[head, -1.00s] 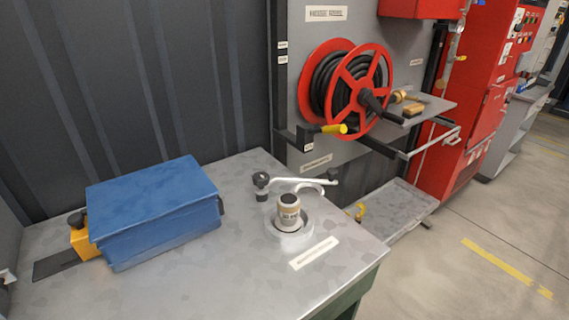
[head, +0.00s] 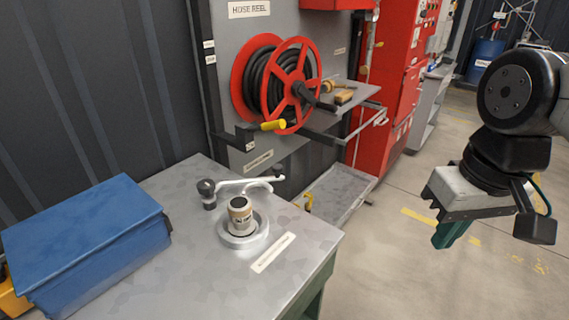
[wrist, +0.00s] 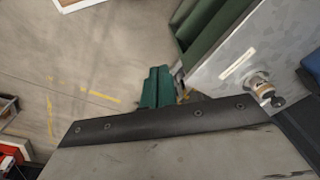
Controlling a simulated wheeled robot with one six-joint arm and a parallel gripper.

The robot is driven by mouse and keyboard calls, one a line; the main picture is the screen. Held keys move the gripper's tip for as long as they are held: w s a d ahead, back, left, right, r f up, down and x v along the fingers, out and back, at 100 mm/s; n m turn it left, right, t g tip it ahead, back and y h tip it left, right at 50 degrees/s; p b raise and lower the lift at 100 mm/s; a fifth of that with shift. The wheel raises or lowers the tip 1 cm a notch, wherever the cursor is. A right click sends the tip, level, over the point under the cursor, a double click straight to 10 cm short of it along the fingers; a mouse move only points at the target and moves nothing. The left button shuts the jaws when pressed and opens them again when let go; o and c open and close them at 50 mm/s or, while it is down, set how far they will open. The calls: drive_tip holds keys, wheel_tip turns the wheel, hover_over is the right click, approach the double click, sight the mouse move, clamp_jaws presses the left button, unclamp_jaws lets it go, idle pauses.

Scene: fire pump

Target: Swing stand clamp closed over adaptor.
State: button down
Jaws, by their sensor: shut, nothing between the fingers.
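The adaptor (head: 239,212), a short cylinder with a tan band and dark top, stands upright in a round grey stand (head: 262,228) on the metal bench. The stand clamp (head: 238,186), a pale curved arm with a black knob, lies behind the adaptor, apart from its top. My gripper (head: 452,231), with green fingers, is shut and empty, in the air right of the bench. In the wrist view the green fingers (wrist: 158,88) are together over the floor, and the adaptor (wrist: 263,88) shows at the right.
A blue box (head: 85,240) sits on the bench (head: 200,285) at left. A red hose reel (head: 290,85) with a yellow handle (head: 273,125) hangs behind, beside a small shelf (head: 350,93). Open floor lies right of the bench.

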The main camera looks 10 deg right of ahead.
drive_tip(key=w+a+f+g+y, duration=0.1)
drive_tip(key=w+a+y, duration=0.5)
drive_tip(key=w, duration=0.4)
drive_tip(key=w+a+f+g+y, duration=0.2)
drive_tip(key=w+a+y, duration=0.45)
drive_tip(key=w, duration=0.45)
drive_tip(key=w+d+f+m+t+y, duration=0.1)
drive_tip(key=w+f+t, duration=0.4)
drive_tip(key=w, duration=0.5)
drive_tip(key=w+d+f+m+t+y, duration=0.2)
drive_tip(key=w+f, duration=0.4)
drive_tip(key=w, duration=0.3)
drive_tip(key=d+t+y, duration=0.1)
drive_tip(key=t, duration=0.1)
drive_tip(key=shift+w+f+m+t, duration=0.3)
drive_tip(key=shift+w+t, duration=0.05)
drive_tip(key=shift+t, duration=0.05)
drive_tip(key=a, duration=0.9)
drive_tip(key=shift+a, duration=0.2)
